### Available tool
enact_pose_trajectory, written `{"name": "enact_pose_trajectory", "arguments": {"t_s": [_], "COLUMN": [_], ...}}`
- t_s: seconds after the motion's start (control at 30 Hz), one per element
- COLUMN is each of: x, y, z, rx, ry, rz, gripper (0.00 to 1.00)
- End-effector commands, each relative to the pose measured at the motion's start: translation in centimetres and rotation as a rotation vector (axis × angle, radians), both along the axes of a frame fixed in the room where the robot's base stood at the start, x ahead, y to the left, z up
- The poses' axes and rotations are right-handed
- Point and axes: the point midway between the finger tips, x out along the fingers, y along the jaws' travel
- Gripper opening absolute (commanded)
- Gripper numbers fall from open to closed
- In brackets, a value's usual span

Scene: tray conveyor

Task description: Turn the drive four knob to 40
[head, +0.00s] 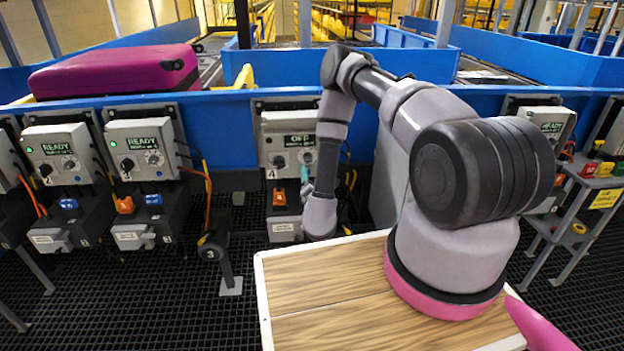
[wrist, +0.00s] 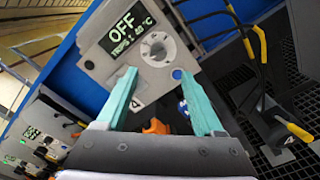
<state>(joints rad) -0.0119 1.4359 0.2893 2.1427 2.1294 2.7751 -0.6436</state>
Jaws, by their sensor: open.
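The drive four box (head: 290,135) is a grey panel marked 4 on the blue conveyor side; its front also fills the middle of the wrist view (wrist: 112,68). Its dark display (wrist: 125,32) reads OFF, with a smaller line beneath that seems to end in 40 °C. My gripper (wrist: 156,73) has two teal fingers, open and empty. In the wrist view their tips appear just below the grey knob, apart from it. The gap in depth is unclear.
An orange switch (head: 279,197) sits below the box. READY boxes stand left (head: 141,146) and another far right (head: 547,122). A magenta suitcase (head: 115,72) lies on the conveyor. A black post (head: 213,250) stands on the grated floor, and yellow-black cables (wrist: 262,50) hang at right.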

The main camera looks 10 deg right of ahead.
Motion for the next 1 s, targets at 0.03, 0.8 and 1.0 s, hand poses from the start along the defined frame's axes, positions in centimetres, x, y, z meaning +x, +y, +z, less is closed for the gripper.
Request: {"name": "enact_pose_trajectory", "arguments": {"t_s": [0.03,0.8,1.0], "x": [-0.4,-1.2,2.7], "y": [0.3,0.6,5.5], "z": [0.0,1.0,9.0], "rx": [-0.003,0.005,0.031], "ry": [0.001,-0.02,-0.137], "rz": [0.006,0.02,0.255], "gripper": [0.69,0.69,0.69]}}
